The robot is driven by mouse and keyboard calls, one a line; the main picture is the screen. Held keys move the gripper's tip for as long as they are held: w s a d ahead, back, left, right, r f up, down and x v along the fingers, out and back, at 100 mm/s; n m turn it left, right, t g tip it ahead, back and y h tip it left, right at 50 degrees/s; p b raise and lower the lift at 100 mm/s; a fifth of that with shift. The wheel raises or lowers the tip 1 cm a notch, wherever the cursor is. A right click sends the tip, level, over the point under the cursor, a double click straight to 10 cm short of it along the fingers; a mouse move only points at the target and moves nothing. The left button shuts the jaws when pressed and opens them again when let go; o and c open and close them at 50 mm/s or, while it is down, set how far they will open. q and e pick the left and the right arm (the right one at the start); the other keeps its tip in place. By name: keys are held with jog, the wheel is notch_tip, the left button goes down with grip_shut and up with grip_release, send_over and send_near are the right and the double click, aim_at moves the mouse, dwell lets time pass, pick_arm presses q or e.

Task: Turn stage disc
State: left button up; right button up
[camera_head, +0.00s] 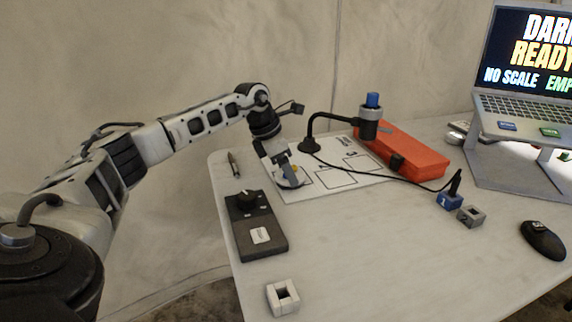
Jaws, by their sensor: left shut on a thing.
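My left gripper (291,174) points down over the left part of the white printed sheet (318,188). It is shut on what looks like the stage disc (296,184), a pale round piece with a small yellow spot beside the fingers. The gripper hides much of the disc, so its angle cannot be told. A black curved stand (314,125) rises just behind, with a grey ring holder and a blue-topped cylinder (372,100) at its end. My right gripper is not in view.
A red case (415,152), blue block (451,200), grey block (471,215), mouse (543,240) and laptop (525,70) are right. The front middle is clear.

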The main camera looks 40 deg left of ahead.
pick_arm(q)
jog(key=o, duration=1)
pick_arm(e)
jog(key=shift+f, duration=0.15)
pick_arm(q)
jog(key=p+v, duration=0.2)
jog(key=v, duration=1.4)
jog(key=shift+w+p, duration=0.1)
jog(key=shift+p, duration=0.2)
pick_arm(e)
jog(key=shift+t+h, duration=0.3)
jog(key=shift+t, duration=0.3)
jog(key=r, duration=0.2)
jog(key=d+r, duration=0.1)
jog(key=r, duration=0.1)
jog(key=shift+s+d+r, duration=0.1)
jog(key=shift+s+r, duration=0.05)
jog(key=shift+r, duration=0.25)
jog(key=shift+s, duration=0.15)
